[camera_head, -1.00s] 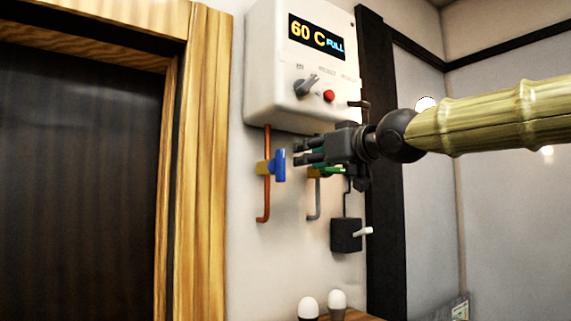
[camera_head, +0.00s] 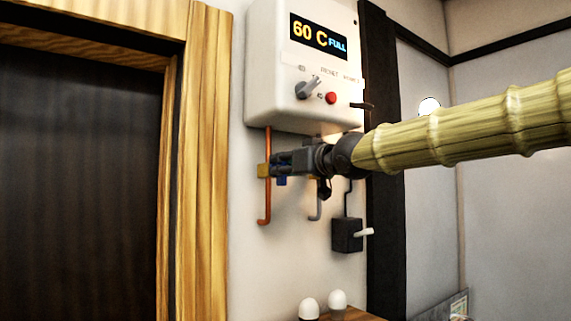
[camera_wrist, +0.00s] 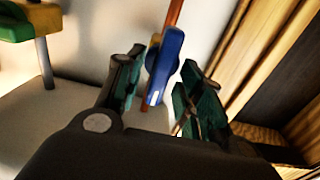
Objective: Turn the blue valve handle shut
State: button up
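The blue valve handle (camera_wrist: 165,65) sits on a yellow valve body on the orange copper pipe (camera_head: 266,205) below the white boiler. In the wrist view the handle lies between the two spread fingers of my gripper (camera_wrist: 160,95), with gaps visible on both sides. In the head view my gripper (camera_head: 275,163) is at the valve and hides most of the handle; only a bit of blue (camera_head: 281,181) shows under the fingers. The yellow valve body (camera_head: 263,171) shows left of the fingertips.
The white boiler (camera_head: 290,90) with a dial and red button hangs just above my gripper. A green-handled valve (camera_wrist: 25,22) on a grey pipe is beside it. A black switch box (camera_head: 346,235) is lower right. A wooden door frame (camera_head: 200,200) stands left.

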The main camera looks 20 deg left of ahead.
grip_shut()
dwell(0.4)
jog(key=m, duration=0.6)
jog(key=m+b, duration=0.1)
jog(key=m, duration=0.5)
jog(key=m+b, duration=0.1)
jog(key=m, duration=0.4)
jog(key=shift+w+d+f+m, duration=0.25)
jog(key=shift+w+f+m, duration=0.1)
jog(key=shift+f+m, duration=0.05)
dwell(0.4)
